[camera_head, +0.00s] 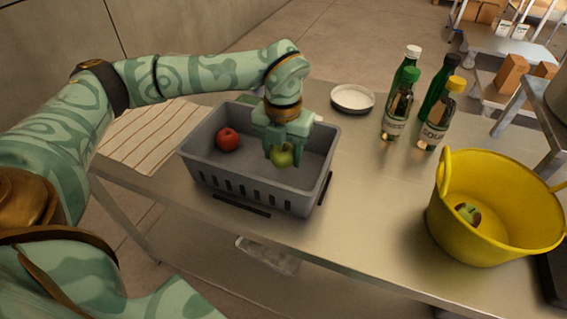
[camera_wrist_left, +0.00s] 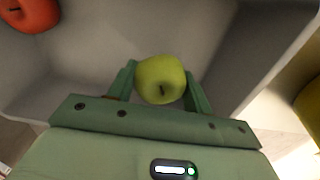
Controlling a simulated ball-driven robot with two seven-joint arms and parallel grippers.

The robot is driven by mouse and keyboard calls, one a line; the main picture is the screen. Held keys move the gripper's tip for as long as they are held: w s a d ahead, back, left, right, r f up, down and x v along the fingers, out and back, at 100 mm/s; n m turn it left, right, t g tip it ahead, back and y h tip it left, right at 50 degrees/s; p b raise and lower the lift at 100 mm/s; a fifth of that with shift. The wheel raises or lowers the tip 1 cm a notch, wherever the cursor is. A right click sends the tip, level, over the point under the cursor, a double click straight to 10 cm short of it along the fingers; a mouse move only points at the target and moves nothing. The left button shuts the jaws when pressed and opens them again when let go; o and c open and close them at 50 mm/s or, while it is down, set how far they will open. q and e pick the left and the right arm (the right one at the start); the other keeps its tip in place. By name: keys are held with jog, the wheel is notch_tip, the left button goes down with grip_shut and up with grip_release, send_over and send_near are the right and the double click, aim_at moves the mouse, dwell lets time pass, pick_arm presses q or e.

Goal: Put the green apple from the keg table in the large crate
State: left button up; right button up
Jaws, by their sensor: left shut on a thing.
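The green apple (camera_head: 283,158) is held between the fingers of my left gripper (camera_head: 283,150), over the inside of the grey crate (camera_head: 262,196). In the left wrist view the green apple (camera_wrist_left: 160,80) sits between the two fingertips (camera_wrist_left: 160,88), with the crate's inside (camera_wrist_left: 200,35) around and below it. I cannot tell whether the apple touches the crate floor. A red apple (camera_head: 228,139) lies in the left part of the crate, apart from the green one; it also shows in the left wrist view (camera_wrist_left: 30,12). My right gripper is not in view.
A yellow tub (camera_head: 490,240) with a green-and-brown item (camera_head: 467,213) inside stands at the right. Several bottles (camera_head: 404,100) and a round white dish (camera_head: 352,98) stand behind. A striped cloth (camera_head: 150,135) lies left of the crate. The metal tabletop (camera_head: 365,200) between crate and tub is clear.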

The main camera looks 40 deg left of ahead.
aim_at(282, 163)
pick_arm(q)
jog(key=shift+w+a+f, duration=0.15)
jog(key=shift+f, duration=0.15)
notch_tip(282, 163, down, 4)
jog(key=shift+w+a+r+b, duration=0.15)
jog(key=shift+r+b, duration=0.05)
jog(key=shift+b, duration=0.7)
jog(key=shift+r, duration=0.15)
jog(key=o, duration=1)
notch_tip(282, 163, up, 12)
jog(key=p, duration=0.4)
